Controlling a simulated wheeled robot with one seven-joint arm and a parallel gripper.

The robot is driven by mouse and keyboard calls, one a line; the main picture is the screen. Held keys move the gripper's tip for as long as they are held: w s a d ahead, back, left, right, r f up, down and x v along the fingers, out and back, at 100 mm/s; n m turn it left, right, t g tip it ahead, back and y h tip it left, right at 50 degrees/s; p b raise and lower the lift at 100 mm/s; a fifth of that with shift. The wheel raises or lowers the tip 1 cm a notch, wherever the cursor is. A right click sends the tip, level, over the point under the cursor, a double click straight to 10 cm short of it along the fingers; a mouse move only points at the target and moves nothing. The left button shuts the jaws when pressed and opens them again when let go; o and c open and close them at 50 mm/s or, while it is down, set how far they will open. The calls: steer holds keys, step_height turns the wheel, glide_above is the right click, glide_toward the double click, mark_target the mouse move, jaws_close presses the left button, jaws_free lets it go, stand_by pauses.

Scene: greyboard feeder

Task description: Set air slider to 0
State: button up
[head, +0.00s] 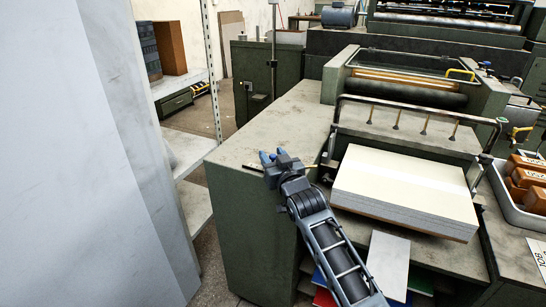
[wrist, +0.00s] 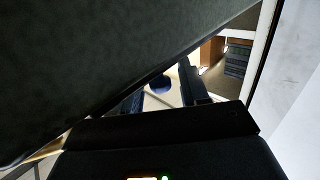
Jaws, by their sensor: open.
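My gripper (head: 268,156) is at the left part of the feeder's worn top surface, with its blue-tipped fingers apart. Beside and partly behind it, a small dark strip with a pale mark (head: 254,168) lies on the surface near the front edge. It may be the air slider's scale, but I cannot read it or tell the slider's position. In the wrist view, my two dark fingers (wrist: 163,82) stand apart with a blurred dark-blue round shape (wrist: 160,87) between them. I cannot tell what that shape is, and no contact with a slider is visible.
A stack of pale greyboard (head: 405,185) stands right of my gripper, under a dark bar frame (head: 415,106). A grey-white wall panel (head: 80,150) and shelving (head: 190,150) are at the left. A tray with orange-brown items (head: 525,180) is at far right. The feeder top behind my gripper is clear.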

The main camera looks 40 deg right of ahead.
jaws_close()
stand_by(0.3)
stand_by(0.3)
